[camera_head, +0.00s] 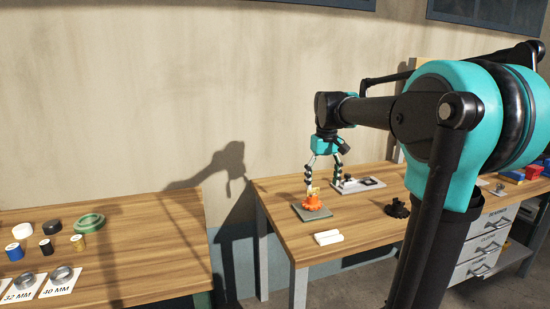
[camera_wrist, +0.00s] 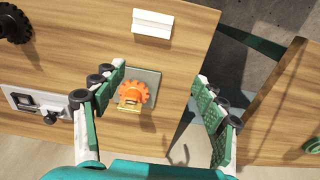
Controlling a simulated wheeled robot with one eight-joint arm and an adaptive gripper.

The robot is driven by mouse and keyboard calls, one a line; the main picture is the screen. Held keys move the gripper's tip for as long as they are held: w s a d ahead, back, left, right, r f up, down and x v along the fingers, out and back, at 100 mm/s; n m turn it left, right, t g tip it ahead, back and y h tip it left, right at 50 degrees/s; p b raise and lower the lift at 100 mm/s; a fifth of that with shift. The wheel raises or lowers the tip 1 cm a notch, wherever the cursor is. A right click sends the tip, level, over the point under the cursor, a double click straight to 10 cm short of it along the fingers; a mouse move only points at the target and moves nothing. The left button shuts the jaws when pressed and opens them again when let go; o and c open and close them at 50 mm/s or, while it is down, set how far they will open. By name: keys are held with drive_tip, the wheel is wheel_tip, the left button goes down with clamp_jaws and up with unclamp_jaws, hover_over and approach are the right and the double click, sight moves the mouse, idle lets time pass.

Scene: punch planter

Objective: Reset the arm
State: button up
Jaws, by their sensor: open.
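My gripper (camera_head: 323,176) is open above the right-hand table. In the wrist view, my gripper (camera_wrist: 163,88) has its two fingers wide apart, with nothing held between them. An orange toothed part (camera_head: 312,203) sits below it on a grey square plate (camera_head: 300,213). In the wrist view the orange part (camera_wrist: 134,93) lies nearer the left finger, with a small gold piece at its lower edge. The grey plate (camera_wrist: 153,76) shows around it. How far the fingertips are above the plate is hard to tell.
A white block (camera_head: 328,238) lies near the table's front edge. A black gear-like part (camera_head: 397,208) and a grey fixture (camera_head: 360,185) stand nearby. The left table (camera_head: 150,240) holds several rolls and rings. A gap separates the tables. Drawers (camera_head: 485,245) stand at right.

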drive_tip(key=s+d+f+m+t, duration=0.1)
drive_tip(key=s+d+f+t, duration=0.1)
drive_tip(key=s+f, duration=0.8)
drive_tip(key=s+d+f+m+t, duration=0.1)
drive_tip(key=s+f+m+t, duration=0.1)
drive_tip(key=s+f, duration=0.9)
wheel_tip(320, 180, down, 4)
drive_tip(key=shift+d+r, duration=0.15)
drive_tip(key=shift+d, duration=0.2)
drive_tip(key=shift+s, duration=0.1)
